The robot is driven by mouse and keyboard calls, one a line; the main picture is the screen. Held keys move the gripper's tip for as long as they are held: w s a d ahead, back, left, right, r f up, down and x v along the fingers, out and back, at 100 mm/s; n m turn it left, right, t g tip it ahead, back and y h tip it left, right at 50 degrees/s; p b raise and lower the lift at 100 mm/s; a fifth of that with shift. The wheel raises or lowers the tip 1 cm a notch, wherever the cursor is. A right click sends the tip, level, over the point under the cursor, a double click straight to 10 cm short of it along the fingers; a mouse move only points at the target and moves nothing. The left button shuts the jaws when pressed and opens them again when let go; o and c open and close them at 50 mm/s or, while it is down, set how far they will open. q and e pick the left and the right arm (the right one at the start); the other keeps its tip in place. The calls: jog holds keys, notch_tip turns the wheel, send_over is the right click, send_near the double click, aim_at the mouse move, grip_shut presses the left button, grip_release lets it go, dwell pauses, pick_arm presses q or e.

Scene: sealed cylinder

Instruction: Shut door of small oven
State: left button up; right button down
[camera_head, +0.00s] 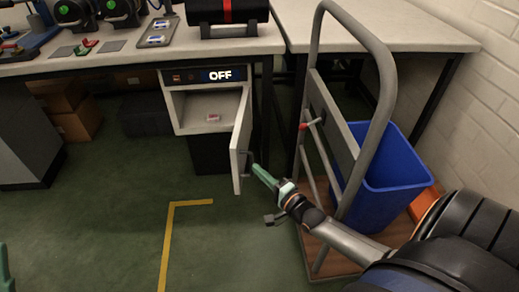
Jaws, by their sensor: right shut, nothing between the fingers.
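The small oven (178,103) is a light grey box under the workbench, with a dark top panel that reads "OFF". Its door (242,135) is hinged on the right and stands wide open toward me. A small red and white item (212,118) lies inside the oven. My right gripper (262,178) is shut and empty, its green fingers just right of the door's lower outer part, close to the handle (248,158). I cannot tell whether they touch. At the lower left edge, a green tip (5,268) of my left gripper shows; its fingers are mostly cut off.
A hand truck (372,60) with a blue bin (385,180) stands right of the door, close to my right arm. Cardboard boxes (75,122) sit under the bench at the left. Green floor with a yellow line (168,235) is clear in front.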

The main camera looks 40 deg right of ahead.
jog(key=shift+w+a+b, duration=0.2)
jog(key=shift+w+b, duration=0.6)
jog(key=shift+w, duration=2.35)
